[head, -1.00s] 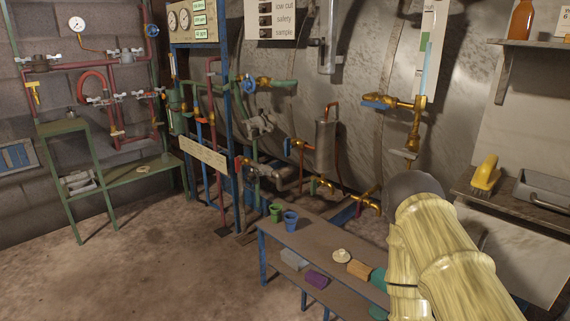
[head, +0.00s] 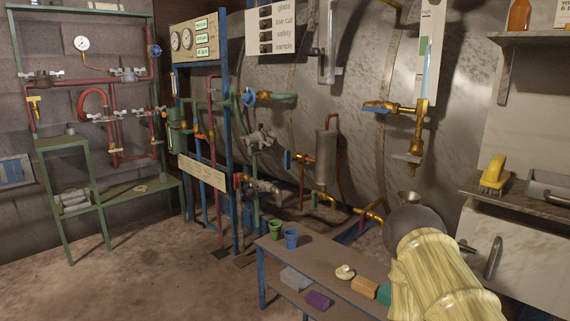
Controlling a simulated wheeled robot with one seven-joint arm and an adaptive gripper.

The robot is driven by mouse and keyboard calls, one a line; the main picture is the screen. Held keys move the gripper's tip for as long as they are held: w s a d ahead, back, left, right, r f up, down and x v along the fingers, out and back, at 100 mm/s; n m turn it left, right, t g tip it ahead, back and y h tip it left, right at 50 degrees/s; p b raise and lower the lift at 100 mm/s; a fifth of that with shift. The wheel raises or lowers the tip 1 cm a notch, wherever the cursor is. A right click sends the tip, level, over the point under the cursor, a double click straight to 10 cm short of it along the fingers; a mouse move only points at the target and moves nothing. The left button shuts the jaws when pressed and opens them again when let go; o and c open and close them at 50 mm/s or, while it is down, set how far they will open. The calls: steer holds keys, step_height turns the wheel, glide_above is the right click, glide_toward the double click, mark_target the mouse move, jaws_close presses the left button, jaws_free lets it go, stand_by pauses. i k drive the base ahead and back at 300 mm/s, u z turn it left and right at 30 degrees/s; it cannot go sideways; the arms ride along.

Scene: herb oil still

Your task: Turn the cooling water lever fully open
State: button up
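No label in view names the cooling water lever, so I cannot tell which lever it is. A blue lever (head: 375,109) lies about level on a brass valve at the tank's right side. Another blue lever (head: 287,160) stands upright on a copper pipe left of the small grey cylinder (head: 327,158). An orange-red lever (head: 238,182) sits on the lower pipes by the blue frame. My yellow-sleeved arm is at the lower right, apart from these levers in the picture. My gripper cannot be made out.
A low bench (head: 318,258) with green (head: 275,229) and blue (head: 291,237) cups stands in front of the pipes. A green rack (head: 100,197) is at the left. A shelf with a yellow brush (head: 493,176) is at the right. The floor at left front is clear.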

mark_target(287, 159)
steer(key=k, duration=0.6)
steer(key=u, duration=0.5)
steer(key=i, duration=1)
steer(key=u, duration=0.3)
